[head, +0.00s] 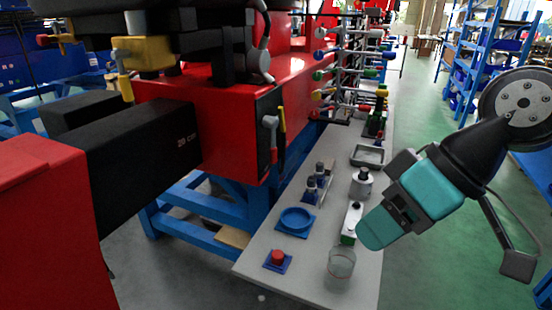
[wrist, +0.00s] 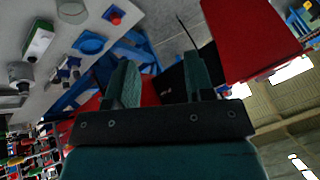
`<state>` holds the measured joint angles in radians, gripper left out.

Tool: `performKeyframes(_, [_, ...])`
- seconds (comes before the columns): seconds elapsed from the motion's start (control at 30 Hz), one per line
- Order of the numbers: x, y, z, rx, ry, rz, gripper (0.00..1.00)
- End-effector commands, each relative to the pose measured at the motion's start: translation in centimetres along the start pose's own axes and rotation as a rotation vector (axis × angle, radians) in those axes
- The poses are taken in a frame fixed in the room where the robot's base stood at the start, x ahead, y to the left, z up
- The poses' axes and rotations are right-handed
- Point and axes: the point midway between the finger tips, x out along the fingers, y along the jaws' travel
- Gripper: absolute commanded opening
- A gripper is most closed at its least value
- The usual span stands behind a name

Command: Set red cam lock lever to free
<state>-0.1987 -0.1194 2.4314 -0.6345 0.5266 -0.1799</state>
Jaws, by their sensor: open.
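I cannot tell for sure which part is the red cam lock lever. A small lever with a red knob (head: 43,40) shows at the upper left of the head view. A grey-handled lever (head: 270,135), with a yellow one beside it, is on the end face of the red machine (head: 238,125). Several coloured handles, some red, are on the rack behind (head: 345,75). My gripper (wrist: 162,80) is open and empty, its two teal fingers well apart in the wrist view. In the head view it hangs at the right, above the grey bench and apart from these levers.
The grey bench (head: 268,262) holds a red button on a blue base (head: 278,259), a blue round dish (head: 296,220), a clear cup (head: 341,263), bottles and a tray (head: 368,155). A black beam (head: 145,150) juts out at left.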

Motion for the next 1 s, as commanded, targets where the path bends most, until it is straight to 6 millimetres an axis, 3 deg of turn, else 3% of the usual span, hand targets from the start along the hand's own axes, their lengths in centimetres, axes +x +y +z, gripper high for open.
performKeyframes(0.03, [3.2, 2.4, -1.7, -0.051, 0.077, -0.037, 0.48])
performKeyframes(0.2, [8.6, 9.3, -9.2, -0.251, 0.434, -0.108, 0.48])
performKeyframes(0.33, [11.3, 15.6, -12.7, -0.339, 0.708, -0.085, 0.48])
performKeyframes(0.5, [12.8, 21.9, -14.3, -0.378, 0.96, -0.004, 0.48])
performKeyframes(0.67, [12.9, 24.4, -14.7, -0.383, 1.054, 0.043, 0.48])
performKeyframes(0.87, [13.7, 24.0, -16.6, -0.387, 1.062, 0.044, 0.48])
performKeyframes(1.0, [15.2, 23.4, -19.2, -0.388, 1.061, 0.042, 0.48])
